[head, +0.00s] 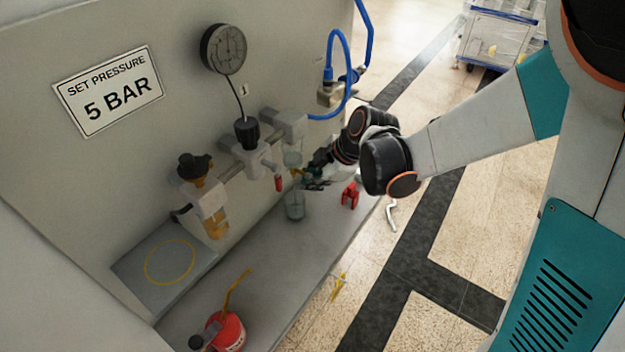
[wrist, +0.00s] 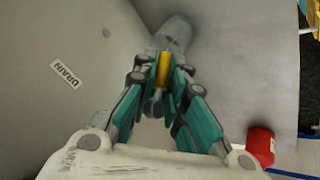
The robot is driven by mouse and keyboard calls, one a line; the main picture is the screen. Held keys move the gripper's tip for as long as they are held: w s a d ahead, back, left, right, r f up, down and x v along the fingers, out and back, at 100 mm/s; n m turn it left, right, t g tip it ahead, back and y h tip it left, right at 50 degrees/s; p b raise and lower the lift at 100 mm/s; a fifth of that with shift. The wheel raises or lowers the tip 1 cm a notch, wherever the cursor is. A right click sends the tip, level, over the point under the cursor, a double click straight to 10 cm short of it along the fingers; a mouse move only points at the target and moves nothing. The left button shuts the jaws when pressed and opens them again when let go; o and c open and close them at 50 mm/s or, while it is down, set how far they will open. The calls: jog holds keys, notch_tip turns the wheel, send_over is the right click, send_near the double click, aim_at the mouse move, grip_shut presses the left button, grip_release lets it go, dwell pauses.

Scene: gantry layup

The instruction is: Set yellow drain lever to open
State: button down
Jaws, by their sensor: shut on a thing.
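The yellow drain lever (wrist: 163,70) shows in the wrist view between the teal fingers of my gripper (wrist: 164,82). My gripper is shut on it. A DRAIN label (wrist: 65,74) is on the grey panel to its left. In the head view my gripper (head: 312,178) is by the clear bowl (head: 292,158) at the right end of the unit row, above a clear cup (head: 295,207). The lever is mostly hidden by the fingers there, and I cannot tell which setting it is at.
A red handle (head: 278,183) hangs just left of my gripper. A red clamp-like part (head: 350,195) lies on the bench (head: 262,262) to the right. A blue hose (head: 345,85) loops above. A red can (head: 230,331) with a yellow spout stands at the front.

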jog(key=shift+s+f+g+y+b, duration=0.1)
jog(key=shift+f+g+y+b, duration=0.15)
jog(key=shift+g+y+b, duration=0.3)
jog(key=shift+s+a+r+m+g+y+b, duration=0.1)
jog(key=shift+s+a+m+g+y+b, duration=0.1)
jog(key=shift+m+g+y+b, duration=0.25)
jog(key=c, duration=1.6)
grip_release()
jog(key=shift+c, duration=0.2)
jog(key=shift+r, duration=0.1)
jog(key=v, duration=1.2)
jog(key=shift+a, duration=0.1)
